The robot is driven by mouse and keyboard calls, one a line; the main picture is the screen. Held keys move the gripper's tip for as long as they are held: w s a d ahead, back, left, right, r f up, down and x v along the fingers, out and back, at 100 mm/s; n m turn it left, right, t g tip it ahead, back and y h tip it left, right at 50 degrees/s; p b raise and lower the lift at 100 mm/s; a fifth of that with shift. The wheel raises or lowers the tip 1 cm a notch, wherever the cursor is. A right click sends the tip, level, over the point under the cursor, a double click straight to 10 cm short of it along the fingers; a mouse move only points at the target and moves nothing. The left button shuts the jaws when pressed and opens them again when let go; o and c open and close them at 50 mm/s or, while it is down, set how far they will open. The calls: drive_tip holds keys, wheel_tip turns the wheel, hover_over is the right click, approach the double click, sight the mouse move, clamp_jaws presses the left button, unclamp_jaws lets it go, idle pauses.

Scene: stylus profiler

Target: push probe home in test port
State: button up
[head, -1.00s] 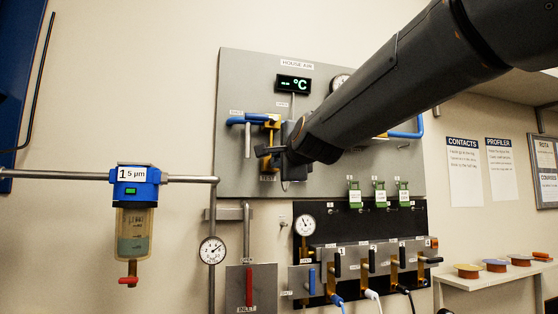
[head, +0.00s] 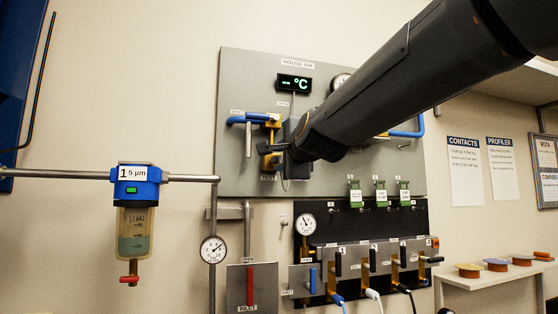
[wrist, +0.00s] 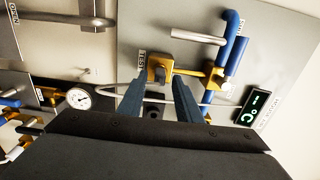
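The test port (wrist: 161,65) is a brass fitting by the TEST label, near the top middle of the wrist view. A dark piece, seemingly the probe head (wrist: 157,73), sits at it; I cannot tell how deep it is seated. A thin grey cable (wrist: 108,91) runs behind my fingers. My gripper (wrist: 160,79) points at the port, its two blue-grey fingers apart, with a gap between the tips and nothing clearly held. In the head view my gripper (head: 268,150) is by the brass fitting, partly hidden by my arm. The temperature display (head: 294,83) shows dashes and °C.
A blue-handled valve (head: 248,121) is close to the left of my gripper. A filter (head: 135,210) hangs at left. My arm covers the panel's upper right.

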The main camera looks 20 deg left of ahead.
drive_tip(key=shift+v, duration=2.85)
drive_tip(key=p+v, duration=0.3)
drive_tip(key=v, duration=0.4)
drive_tip(key=shift+s+d, duration=0.3)
drive_tip(key=shift+f, duration=0.1)
